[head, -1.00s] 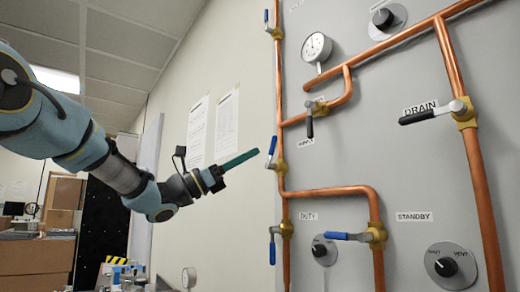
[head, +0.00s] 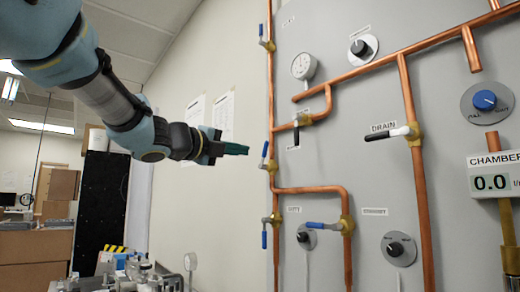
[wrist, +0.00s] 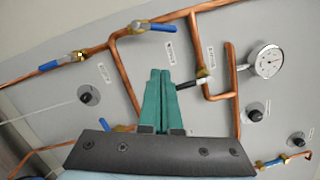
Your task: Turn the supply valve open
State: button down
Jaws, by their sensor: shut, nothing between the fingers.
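My gripper (head: 245,150) is shut and empty, its teal fingers pointing at the grey panel; they also show in the wrist view (wrist: 160,75). In the head view its tips are just left of a blue-handled valve (head: 264,155) on the left vertical pipe. That valve shows above the tips in the wrist view (wrist: 155,27). A black-handled valve (head: 295,136) sits to its right on a short branch. In the wrist view its handle (wrist: 188,84) is just right of the fingers; contact cannot be told. The small labels are unreadable, so I cannot tell which valve is supply.
Another blue-handled valve (head: 265,232) is lower on the same pipe, and one (head: 262,43) is higher. The drain valve (head: 393,133), a pressure gauge (head: 303,66) and several knobs project from the panel. Equipment (head: 125,275) stands low left.

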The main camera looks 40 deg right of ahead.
aim_at(265, 155)
jog(key=w+d+r+p, duration=0.2)
jog(key=w+d, duration=0.2)
jog(key=d, duration=0.6)
jog(key=shift+d, duration=0.25)
dwell(0.4)
